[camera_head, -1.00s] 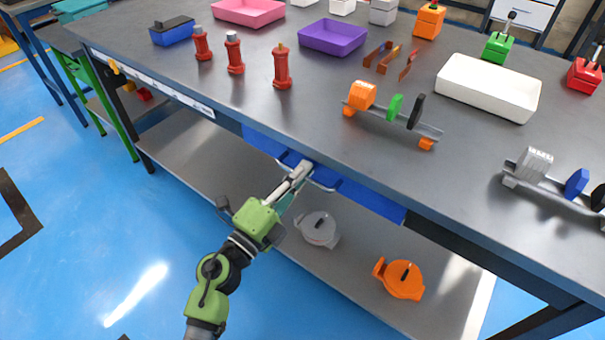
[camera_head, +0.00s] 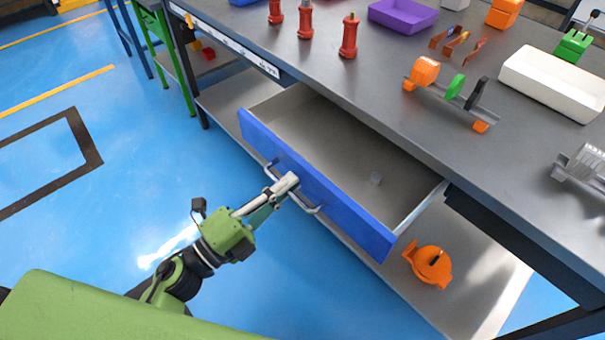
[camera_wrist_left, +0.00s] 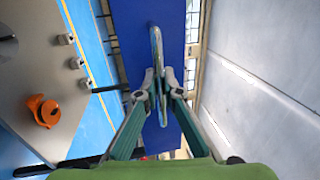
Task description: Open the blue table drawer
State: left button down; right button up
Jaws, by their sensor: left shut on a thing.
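The blue table drawer (camera_head: 318,187) is pulled well out from under the grey tabletop, and its grey inside shows. My left gripper (camera_head: 290,183) is at the metal bar handle (camera_head: 310,208) on the drawer front, shut on the handle. In the left wrist view the two fingers (camera_wrist_left: 157,92) close around the handle, with the blue front (camera_wrist_left: 140,40) behind it. My right gripper is not in view.
The tabletop (camera_head: 360,95) carries red posts (camera_head: 348,38), a purple tray (camera_head: 402,15), a white tray (camera_head: 553,82) and a rail with coloured parts (camera_head: 446,92). An orange item (camera_head: 429,266) sits on the lower shelf. The blue floor at left is clear.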

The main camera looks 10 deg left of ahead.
pick_arm(q)
jog(key=shift+s+a, duration=0.4)
jog(key=shift+s, duration=0.1)
jog(key=c, duration=2.5)
grip_release()
jog(key=v, duration=1.2)
jog(key=shift+w, duration=0.15)
